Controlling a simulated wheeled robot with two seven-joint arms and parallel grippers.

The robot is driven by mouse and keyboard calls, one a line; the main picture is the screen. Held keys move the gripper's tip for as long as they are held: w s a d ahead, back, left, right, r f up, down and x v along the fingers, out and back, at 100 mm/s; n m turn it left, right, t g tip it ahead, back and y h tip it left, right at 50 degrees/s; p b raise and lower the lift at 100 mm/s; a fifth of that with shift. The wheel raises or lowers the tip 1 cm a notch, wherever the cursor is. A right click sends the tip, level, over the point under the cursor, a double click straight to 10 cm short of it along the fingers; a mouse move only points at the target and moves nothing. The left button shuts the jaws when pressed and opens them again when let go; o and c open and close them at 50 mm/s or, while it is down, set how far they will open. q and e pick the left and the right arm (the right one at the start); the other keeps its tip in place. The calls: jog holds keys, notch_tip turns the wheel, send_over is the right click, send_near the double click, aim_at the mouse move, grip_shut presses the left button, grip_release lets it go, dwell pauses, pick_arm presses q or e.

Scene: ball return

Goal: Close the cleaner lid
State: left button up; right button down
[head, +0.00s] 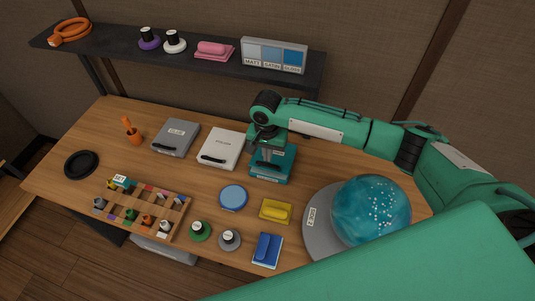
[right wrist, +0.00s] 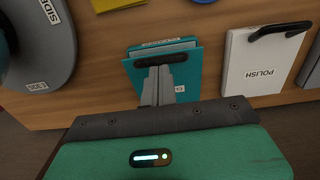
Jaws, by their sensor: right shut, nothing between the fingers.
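The teal cleaner box (head: 270,176) stands at the back of the wooden table, right of the white polish box. Its flat teal lid (right wrist: 190,77) and a dark handle (right wrist: 163,60) show in the right wrist view. My right gripper (head: 270,153) is over the box, pointing down, shut and empty. In the right wrist view its fingers (right wrist: 159,78) reach to the handle; whether they touch is unclear. They hide part of the lid. My left gripper is not in view.
The white polish box (head: 220,148) and grey box (head: 176,138) stand to the left. A blue disc (head: 233,197), yellow block (head: 276,210) and sorting tray (head: 182,220) lie in front. A big teal ball (head: 370,210) rests on a grey disc at right. A shelf (head: 120,51) runs behind.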

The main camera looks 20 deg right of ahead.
jog(key=shift+f, duration=0.75)
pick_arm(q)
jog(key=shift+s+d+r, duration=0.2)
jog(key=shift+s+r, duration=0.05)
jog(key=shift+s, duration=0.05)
pick_arm(e)
jog(key=shift+f, duration=0.2)
jog(key=shift+s+a+f+p, duration=0.1)
jog(key=shift+s+p, duration=0.05)
jog(key=shift+p, duration=0.25)
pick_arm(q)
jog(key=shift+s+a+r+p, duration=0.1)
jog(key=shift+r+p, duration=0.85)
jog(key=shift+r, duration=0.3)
pick_arm(e)
jog(key=shift+s+a+f, duration=0.15)
jog(key=shift+s+f, duration=0.1)
jog(key=shift+f, duration=0.35)
jog(key=shift+s+a+f, duration=0.2)
jog(key=shift+s+f, duration=0.1)
jog(key=shift+f, duration=0.35)
jog(key=shift+s+a+f, duration=0.15)
jog(key=shift+s+f, duration=0.1)
jog(key=shift+f, duration=0.35)
